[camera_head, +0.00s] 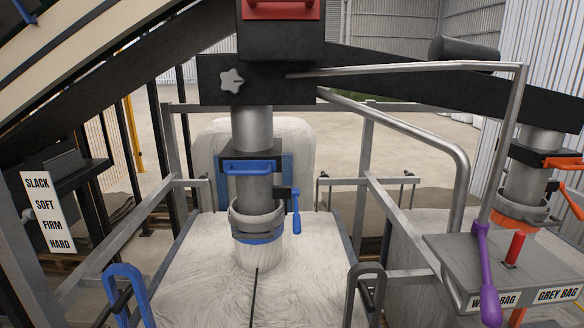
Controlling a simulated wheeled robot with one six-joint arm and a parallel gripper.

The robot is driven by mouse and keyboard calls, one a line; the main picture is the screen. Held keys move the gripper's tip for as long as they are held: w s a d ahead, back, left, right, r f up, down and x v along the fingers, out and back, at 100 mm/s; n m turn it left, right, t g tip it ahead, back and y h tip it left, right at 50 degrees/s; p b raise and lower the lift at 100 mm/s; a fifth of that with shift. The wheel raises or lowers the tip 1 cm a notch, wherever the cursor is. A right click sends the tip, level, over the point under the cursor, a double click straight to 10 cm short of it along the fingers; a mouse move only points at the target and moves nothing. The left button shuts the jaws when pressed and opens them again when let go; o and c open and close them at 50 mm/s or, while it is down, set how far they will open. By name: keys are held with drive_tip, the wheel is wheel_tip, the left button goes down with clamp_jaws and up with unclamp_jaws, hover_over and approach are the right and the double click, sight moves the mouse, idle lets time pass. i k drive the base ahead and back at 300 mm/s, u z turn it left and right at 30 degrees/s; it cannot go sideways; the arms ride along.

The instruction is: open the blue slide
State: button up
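The blue slide (248,168) is a blue handle on a flat plate, set across the grey vertical spout (252,128) in the middle of the head view. It sits close against the front of the spout; I cannot tell how far its plate reaches inside. A blue lever (296,212) hangs at the right of the clamp ring lower on the same spout. My gripper is not in view.
A white bulk bag (205,265) hangs below the spout between grey rails. An orange slide (562,162) is on the right spout, and a red handle (281,10) is above. A purple-gripped bent rod (485,270) and red lever (516,247) stand at the right.

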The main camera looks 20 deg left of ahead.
sight(262, 167)
drive_tip(key=u, duration=1.55)
drive_tip(key=k, duration=0.4)
drive_tip(key=z, duration=0.35)
drive_tip(key=i, duration=0.5)
